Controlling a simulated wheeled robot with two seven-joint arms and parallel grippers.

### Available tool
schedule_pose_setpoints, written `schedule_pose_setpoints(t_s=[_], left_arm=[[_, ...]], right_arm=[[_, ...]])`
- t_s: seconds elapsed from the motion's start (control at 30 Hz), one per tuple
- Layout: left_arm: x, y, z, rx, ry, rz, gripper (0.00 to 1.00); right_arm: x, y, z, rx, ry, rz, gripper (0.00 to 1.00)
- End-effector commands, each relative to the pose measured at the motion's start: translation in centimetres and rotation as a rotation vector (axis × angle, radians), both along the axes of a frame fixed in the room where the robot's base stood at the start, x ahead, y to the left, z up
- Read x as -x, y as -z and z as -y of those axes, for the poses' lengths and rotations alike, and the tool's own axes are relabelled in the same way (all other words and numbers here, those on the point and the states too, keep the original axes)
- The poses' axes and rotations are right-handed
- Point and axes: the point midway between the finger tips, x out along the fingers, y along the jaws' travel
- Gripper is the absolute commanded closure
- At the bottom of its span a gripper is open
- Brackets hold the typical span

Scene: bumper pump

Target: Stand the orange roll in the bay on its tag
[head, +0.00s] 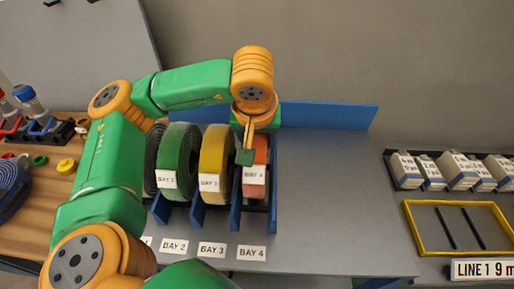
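The orange roll (261,155) stands upright in the rightmost slot of the blue rack, behind the plate marked BAY 4 (251,254). A white tag (254,175) on its front appears to read BAY 4. My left gripper (245,154) points down at the upper left of the orange roll and covers part of it. I cannot tell whether its fingers are open, or whether they touch the roll. My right gripper is not in view.
A yellow roll (214,150), a green roll (177,155) and a dark roll (151,160) stand in slots to the left, between blue dividers (236,205). The grey table is clear to the right. A yellow-framed tray (410,229) and white boxes (455,165) are farther right.

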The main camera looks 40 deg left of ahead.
Motion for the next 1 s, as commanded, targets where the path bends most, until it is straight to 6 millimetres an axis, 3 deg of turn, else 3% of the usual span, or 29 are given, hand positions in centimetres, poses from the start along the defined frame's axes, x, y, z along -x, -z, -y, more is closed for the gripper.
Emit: schedule_pose_setpoints(t_s=[0.2, 0.5, 0.53, 0.63, 1.0], left_arm=[[0.0, 2.5, 0.0, -0.001, 0.0, 0.001, 1.0], [0.0, 2.9, 0.0, 0.0, 0.0, 0.002, 1.0], [0.0, 3.0, 0.0, 0.0, 0.0, -0.001, 0.42], [0.0, 2.8, 0.0, 0.0, 0.0, -0.001, 0.15], [0.1, 2.3, 0.1, 0.001, 0.001, 0.002, 0.15]], right_arm=[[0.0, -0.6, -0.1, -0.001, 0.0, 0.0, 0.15], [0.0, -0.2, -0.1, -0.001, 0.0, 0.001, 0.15], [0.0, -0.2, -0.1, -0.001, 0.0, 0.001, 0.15], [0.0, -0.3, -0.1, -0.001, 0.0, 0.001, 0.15], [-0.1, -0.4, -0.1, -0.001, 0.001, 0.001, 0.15]])
